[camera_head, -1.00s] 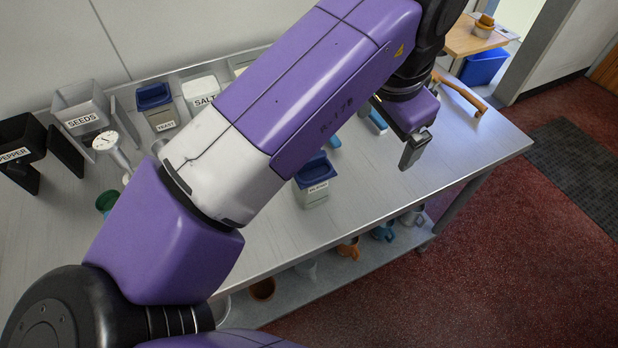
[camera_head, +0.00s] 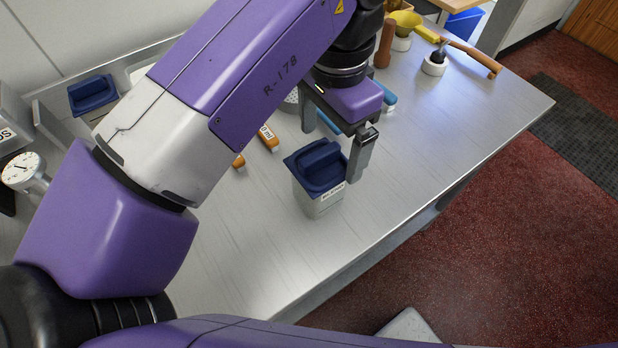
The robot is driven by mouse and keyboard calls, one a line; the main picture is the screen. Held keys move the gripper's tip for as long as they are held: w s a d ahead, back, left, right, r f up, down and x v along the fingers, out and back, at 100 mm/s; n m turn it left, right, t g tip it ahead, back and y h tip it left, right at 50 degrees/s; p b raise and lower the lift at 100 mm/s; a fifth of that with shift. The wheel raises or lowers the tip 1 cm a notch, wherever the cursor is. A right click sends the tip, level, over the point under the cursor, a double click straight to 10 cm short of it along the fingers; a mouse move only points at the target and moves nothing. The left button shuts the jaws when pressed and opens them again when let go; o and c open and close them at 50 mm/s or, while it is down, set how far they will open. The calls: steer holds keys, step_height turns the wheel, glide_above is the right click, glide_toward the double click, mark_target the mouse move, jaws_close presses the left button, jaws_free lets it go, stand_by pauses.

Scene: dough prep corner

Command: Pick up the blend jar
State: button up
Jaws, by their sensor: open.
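A jar with a dark blue lid and a pale grey body (camera_head: 317,193) stands upright on the steel table. A small label shows on its front, too blurred to read; it appears to be the blend jar. My gripper (camera_head: 336,155) is open just behind and above the jar in the picture. One finger shows beside the lid's right edge and the other farther back to the left. I cannot tell whether the near finger touches the jar. Nothing is between the fingers that I can make out.
The steel table (camera_head: 420,140) is clear in front and to the right. Another blue-lidded jar (camera_head: 92,94) and a dial gauge (camera_head: 23,171) are at left. Orange-capped items (camera_head: 268,137) lie behind the jar. A rolling pin (camera_head: 470,58) lies at the far right.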

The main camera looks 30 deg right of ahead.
steer(key=shift+s+a+f, duration=0.1)
steer(key=shift+f, duration=1.85)
steer(key=shift+s+f, duration=0.1)
steer(key=shift+f, duration=1.85)
steer(key=c, duration=1.8)
steer(key=shift+r, duration=0.15)
step_height(320, 180, up, 20)
steer(key=p, duration=1.7)
steer(key=shift+r, duration=1.9)
